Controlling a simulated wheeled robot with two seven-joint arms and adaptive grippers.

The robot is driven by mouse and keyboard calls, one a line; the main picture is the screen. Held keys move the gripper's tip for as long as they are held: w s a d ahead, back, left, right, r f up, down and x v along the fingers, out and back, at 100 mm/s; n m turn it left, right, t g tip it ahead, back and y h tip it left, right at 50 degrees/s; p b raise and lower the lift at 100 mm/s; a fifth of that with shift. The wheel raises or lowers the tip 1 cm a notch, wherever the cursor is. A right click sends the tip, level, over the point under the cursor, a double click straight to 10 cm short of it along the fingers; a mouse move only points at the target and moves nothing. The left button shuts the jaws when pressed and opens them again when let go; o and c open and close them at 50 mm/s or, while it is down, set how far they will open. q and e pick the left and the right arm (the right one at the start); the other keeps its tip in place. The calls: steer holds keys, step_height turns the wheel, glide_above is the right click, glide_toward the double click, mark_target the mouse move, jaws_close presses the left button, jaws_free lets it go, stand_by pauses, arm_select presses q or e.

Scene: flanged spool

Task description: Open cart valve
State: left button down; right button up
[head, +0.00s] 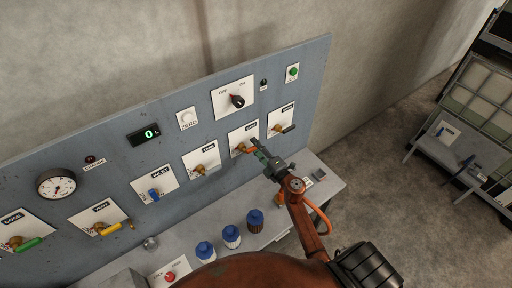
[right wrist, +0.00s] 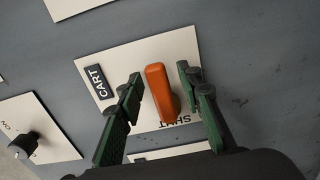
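The cart valve has an orange lever handle (right wrist: 160,90) on a cream plate labelled CART (right wrist: 118,58). In the right wrist view the handle's lower end lies beside the upside-down word SHUT. In the head view the plate (head: 237,137) is on the grey panel, with the orange handle (head: 250,150) partly hidden by my gripper. My right gripper (right wrist: 160,75) is open, with one green finger on each side of the handle and a visible gap on both sides. It also shows in the head view (head: 259,150) at the plate. My left gripper is not in view.
Other valve plates flank this one, including one with a dark handle (head: 288,129) to its right. A black rotary knob (head: 238,101) sits above. Blue-capped bottles (head: 231,234) stand on the grey shelf (head: 325,185) below. A cart (head: 462,150) stands at the far right, with open floor between.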

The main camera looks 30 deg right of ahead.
steer(key=shift+c, duration=0.2)
jaws_close()
stand_by(0.5)
